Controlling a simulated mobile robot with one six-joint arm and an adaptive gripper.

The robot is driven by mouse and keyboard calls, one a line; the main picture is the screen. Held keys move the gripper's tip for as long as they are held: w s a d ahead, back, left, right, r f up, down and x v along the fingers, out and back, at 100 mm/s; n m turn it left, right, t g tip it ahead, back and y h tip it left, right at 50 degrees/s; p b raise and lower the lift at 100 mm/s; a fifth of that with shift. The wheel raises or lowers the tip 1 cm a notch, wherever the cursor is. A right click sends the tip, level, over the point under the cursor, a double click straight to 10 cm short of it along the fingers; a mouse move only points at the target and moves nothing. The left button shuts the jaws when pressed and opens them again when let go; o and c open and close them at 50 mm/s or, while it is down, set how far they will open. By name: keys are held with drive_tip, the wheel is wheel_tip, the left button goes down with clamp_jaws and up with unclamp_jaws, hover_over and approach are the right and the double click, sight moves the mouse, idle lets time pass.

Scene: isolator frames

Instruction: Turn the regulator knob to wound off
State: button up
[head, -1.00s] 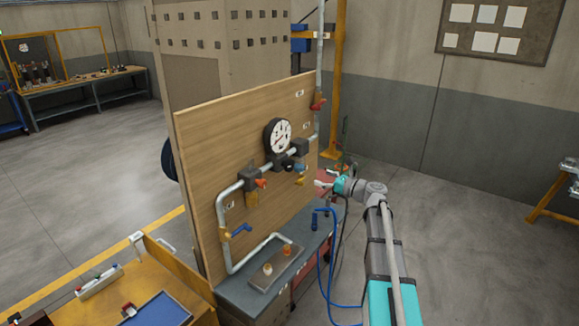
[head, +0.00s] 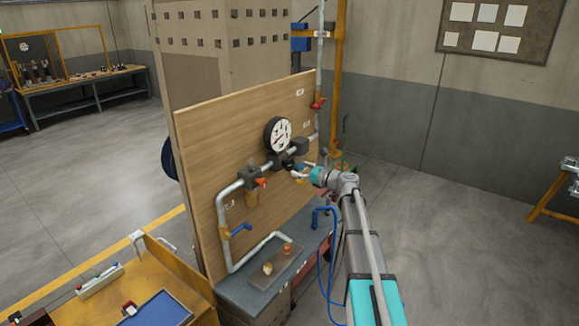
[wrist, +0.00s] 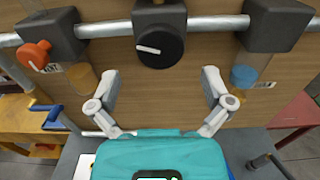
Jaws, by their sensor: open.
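The regulator knob (wrist: 158,46) is a round black knob with a white pointer line, under a dark block on the grey pipe. In the wrist view the line lies nearly level, tilted slightly. The knob also shows small and dark in the head view (head: 287,163). My gripper (wrist: 160,82) is open and empty, its two fingers spread to the left and right below the knob. The fingertips are apart from the knob in the wrist view. In the head view my gripper (head: 300,171) is close to the board at the knob, and partly covers that area.
A blue lever (head: 241,230) sits lower on the wooden board (head: 200,150). A round gauge (head: 278,134) is above the knob. A blue hose (head: 325,270) hangs near my arm.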

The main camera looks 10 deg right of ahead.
sight(291, 166)
drive_tip(key=shift+x, duration=2.35)
drive_tip(key=c, duration=1.1)
